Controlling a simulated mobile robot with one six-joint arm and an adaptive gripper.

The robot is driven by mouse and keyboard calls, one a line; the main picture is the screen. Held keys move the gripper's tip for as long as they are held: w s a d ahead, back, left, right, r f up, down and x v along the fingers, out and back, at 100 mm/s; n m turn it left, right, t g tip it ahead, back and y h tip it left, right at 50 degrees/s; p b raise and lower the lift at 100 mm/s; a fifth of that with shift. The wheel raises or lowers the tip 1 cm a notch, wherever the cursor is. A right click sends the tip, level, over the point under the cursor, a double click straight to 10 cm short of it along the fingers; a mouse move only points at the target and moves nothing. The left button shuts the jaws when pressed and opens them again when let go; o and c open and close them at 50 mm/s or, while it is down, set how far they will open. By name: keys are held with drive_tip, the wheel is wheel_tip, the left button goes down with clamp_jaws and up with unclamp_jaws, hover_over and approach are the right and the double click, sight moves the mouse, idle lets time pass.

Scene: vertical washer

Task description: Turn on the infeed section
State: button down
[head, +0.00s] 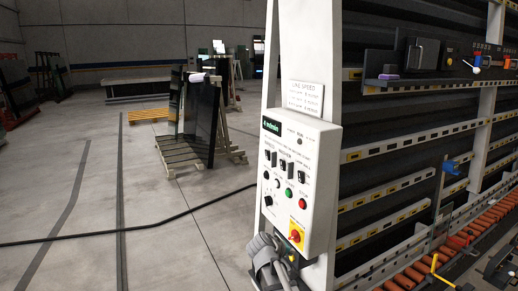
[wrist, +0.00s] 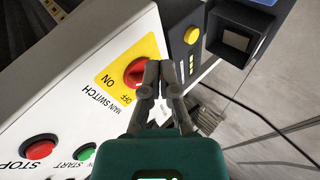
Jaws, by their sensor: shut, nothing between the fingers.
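A white control box (head: 290,190) stands on a white post in the head view. It carries black selector switches (head: 284,165), a green button (head: 288,192), a red button (head: 302,203) and a red main switch on a yellow plate (head: 296,236). The selector labels are too small to read. In the wrist view the red main switch knob (wrist: 135,73) has "MAIN SWITCH", "ON" and "OFF" markings, seen upside down. My gripper (wrist: 161,68) is shut and empty, its fingertips close beside the knob. I cannot tell whether they touch it.
A red STOP button (wrist: 39,147) and a green START button (wrist: 85,151) lie left of my gripper in the wrist view. A dark box with a yellow button (wrist: 191,35) is near its tips. A cable (head: 130,229) crosses the open floor; the roller conveyor (head: 440,256) is at right.

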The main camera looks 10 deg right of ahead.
sight(267, 155)
drive_tip(key=w+a+r+n+t+p, duration=0.4)
drive_tip(key=w+r, duration=0.4)
drive_tip(key=r, duration=0.4)
drive_tip(key=w+a+r+n+t+p, duration=0.5)
drive_tip(key=w+a+r+n+t, duration=0.2)
drive_tip(key=r, duration=0.5)
drive_tip(key=shift+w+a, duration=0.9)
drive_tip(key=shift+a, duration=0.15)
drive_tip(key=shift+h, duration=0.3)
drive_tip(key=s+d+p+x, duration=0.1)
drive_tip(key=d+x, duration=0.1)
drive_tip(key=x, duration=1.1)
drive_tip(key=shift+s+d+r+p, duration=0.2)
drive_tip(key=shift+r+p, duration=0.05)
drive_tip(key=shift+p, duration=0.15)
